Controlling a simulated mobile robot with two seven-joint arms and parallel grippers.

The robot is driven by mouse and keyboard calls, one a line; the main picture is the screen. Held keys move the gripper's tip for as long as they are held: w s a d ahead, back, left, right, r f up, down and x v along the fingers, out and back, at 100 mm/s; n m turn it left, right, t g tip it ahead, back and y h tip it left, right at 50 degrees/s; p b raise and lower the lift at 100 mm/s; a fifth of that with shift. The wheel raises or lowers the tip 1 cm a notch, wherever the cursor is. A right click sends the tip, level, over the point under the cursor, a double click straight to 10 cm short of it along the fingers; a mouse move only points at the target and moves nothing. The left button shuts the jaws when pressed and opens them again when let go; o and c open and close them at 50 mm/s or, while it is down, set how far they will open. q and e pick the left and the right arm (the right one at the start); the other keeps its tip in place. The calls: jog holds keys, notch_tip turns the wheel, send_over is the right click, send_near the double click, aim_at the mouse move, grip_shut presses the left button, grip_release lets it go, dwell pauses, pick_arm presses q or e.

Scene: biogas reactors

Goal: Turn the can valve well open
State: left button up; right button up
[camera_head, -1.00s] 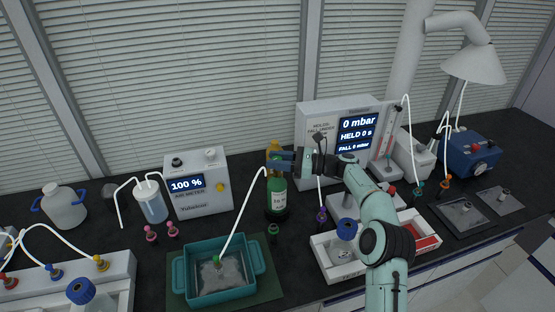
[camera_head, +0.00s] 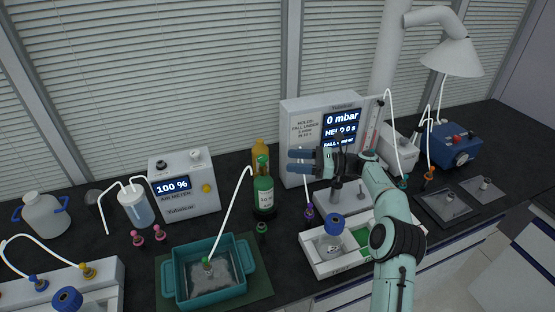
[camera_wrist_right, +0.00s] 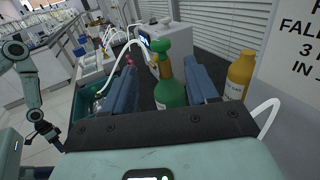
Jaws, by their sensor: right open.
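The green gas can (camera_head: 264,196) stands upright on the dark bench, with its green valve knob (camera_head: 262,163) on top. In the right wrist view the can (camera_wrist_right: 171,93) and its knob (camera_wrist_right: 172,47) appear between my two blue fingers, beyond them. My right gripper (camera_head: 289,162) is open and empty, to the right of the valve and apart from it in the head view. A teal arm with a dark gripper, seemingly my left (camera_wrist_right: 42,132), is at the left of the wrist view; its jaws are too small to read.
A yellow bottle (camera_head: 260,150) stands close behind the can. The pressure box (camera_head: 302,140) reading 0 mbar is behind my right gripper. The air meter (camera_head: 185,200) reads 100 %. A teal tub (camera_head: 248,283) with a white hose is in front.

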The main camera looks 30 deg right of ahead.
jog(key=shift+v, duration=1.5)
